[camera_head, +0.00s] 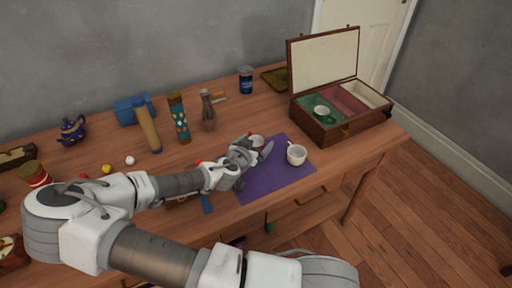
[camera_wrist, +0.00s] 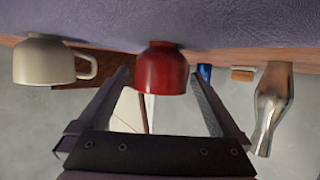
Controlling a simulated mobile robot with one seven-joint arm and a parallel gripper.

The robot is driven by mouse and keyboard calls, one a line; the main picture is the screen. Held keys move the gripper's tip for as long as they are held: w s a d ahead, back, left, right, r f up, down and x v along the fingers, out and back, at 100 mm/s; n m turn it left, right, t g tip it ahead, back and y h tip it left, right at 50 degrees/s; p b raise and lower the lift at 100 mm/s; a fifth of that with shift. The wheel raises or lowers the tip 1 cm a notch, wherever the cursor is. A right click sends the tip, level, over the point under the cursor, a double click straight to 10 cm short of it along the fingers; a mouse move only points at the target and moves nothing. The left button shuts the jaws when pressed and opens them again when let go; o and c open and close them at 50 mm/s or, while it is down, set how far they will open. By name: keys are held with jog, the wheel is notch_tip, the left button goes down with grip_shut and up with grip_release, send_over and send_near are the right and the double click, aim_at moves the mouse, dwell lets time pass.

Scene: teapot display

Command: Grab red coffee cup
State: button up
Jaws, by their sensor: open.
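The red cup (camera_wrist: 162,72) is in the middle of the wrist view, which shows the scene upside down. It stands on the purple mat (camera_head: 275,183). In the head view the red cup (camera_head: 257,141) shows only in part, behind my gripper (camera_head: 259,151). My gripper is open, and its two fingers (camera_wrist: 160,82) point toward the cup, one on each side in the wrist view. I cannot tell whether the cup is between the fingertips or just beyond them. No contact is visible.
A white cup (camera_head: 296,154) stands on the mat close to my gripper; it also shows in the wrist view (camera_wrist: 43,62). An open wooden box (camera_head: 345,128) holding a small cup is at the right. The mat's front right is clear.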

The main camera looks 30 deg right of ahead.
jog(key=shift+w+d, duration=0.1)
jog(key=shift+d, duration=0.05)
jog(key=c, duration=1.3)
